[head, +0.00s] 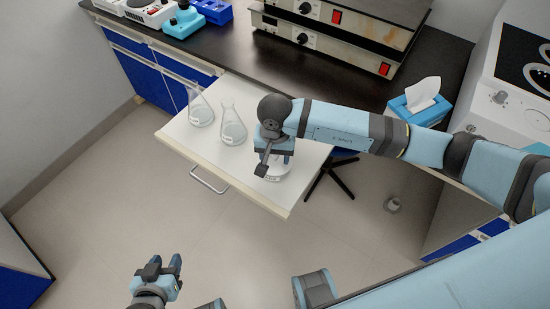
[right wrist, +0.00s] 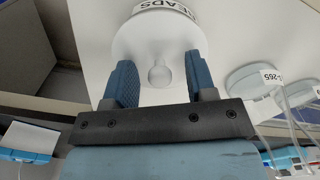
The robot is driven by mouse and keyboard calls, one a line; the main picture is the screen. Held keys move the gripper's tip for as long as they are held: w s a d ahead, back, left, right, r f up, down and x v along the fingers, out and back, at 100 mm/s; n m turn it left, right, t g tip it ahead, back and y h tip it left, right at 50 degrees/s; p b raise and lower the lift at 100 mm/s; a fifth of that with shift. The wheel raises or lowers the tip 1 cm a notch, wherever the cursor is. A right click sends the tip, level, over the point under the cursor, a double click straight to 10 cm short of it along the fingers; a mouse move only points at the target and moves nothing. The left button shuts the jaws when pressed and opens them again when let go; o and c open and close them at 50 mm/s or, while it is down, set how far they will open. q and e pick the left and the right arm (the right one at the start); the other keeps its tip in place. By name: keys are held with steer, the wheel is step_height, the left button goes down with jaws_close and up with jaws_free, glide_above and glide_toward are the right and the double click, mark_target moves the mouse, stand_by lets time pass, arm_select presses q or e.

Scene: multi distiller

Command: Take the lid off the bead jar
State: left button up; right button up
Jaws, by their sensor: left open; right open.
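The bead jar (right wrist: 182,8) is white with a "BEADS" label and stands on the pulled-out white shelf, partly hidden by my right gripper in the head view (head: 281,172). Its pale round lid (right wrist: 135,38) has a knob (right wrist: 160,75) on top. My right gripper (head: 273,160) is over the jar. In the right wrist view its open blue fingers (right wrist: 160,82) stand on either side of the knob, with a visible gap to it. My left gripper (head: 164,265) is open and empty, low at the left over the floor, away from the shelf.
Two glass flasks, (head: 201,112) and (head: 233,128), stand on the shelf (head: 250,183) left of the jar. Stacked heating devices (head: 340,25) stand on the black counter behind. A tissue box (head: 420,112) is at the right. Floor before the shelf is clear.

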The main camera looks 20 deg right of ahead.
steer(key=shift+c, duration=0.2)
jaws_close()
steer(key=shift+r, duration=0.1)
